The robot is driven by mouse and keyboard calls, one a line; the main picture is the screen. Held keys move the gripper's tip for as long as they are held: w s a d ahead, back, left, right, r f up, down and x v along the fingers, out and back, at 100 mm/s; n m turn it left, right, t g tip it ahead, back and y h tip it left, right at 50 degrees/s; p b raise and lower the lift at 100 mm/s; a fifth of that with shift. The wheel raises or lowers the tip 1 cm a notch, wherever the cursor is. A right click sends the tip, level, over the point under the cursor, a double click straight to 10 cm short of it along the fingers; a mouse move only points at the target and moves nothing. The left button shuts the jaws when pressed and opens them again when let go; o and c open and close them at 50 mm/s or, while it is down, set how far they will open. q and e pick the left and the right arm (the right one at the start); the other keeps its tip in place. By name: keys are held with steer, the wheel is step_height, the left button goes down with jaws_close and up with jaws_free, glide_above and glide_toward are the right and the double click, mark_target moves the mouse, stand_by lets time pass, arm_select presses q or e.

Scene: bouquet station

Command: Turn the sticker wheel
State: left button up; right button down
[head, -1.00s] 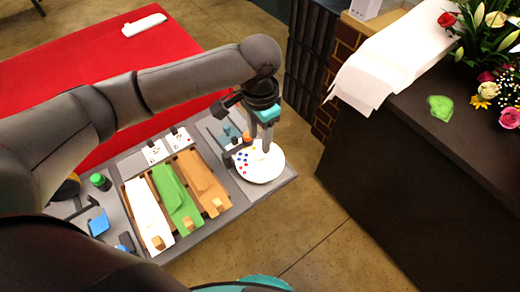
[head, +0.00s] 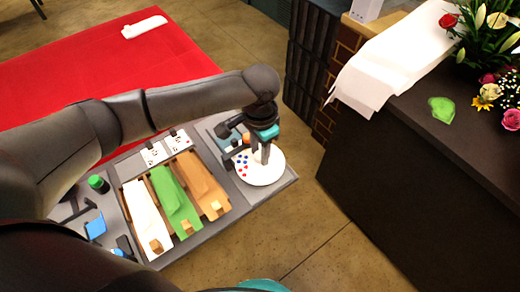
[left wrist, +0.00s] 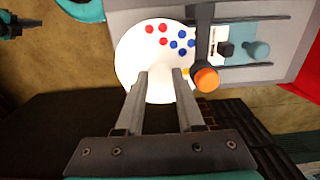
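The sticker wheel (head: 267,176) is a white disc with red and blue dots, lying at the right end of the grey station tray. It also shows in the left wrist view (left wrist: 128,60), with a small orange-yellow dot near the post. My left gripper (head: 262,160) is over the disc, fingers pointing down. In the left wrist view its two fingers (left wrist: 160,72) are apart, with white between them. I cannot tell whether they touch the wheel or a pale part at its middle. A dark shape at the upper left of the wrist view may be my right gripper, its fingers unclear.
An orange-tipped post (left wrist: 207,79) stands at the wheel's edge, close to my left fingers. White, green and orange wrap bins (head: 178,203) fill the tray's middle. A dark counter (head: 425,165) with flowers stands to the right, with bare floor between.

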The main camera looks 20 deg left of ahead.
arm_select(q)
jaws_close()
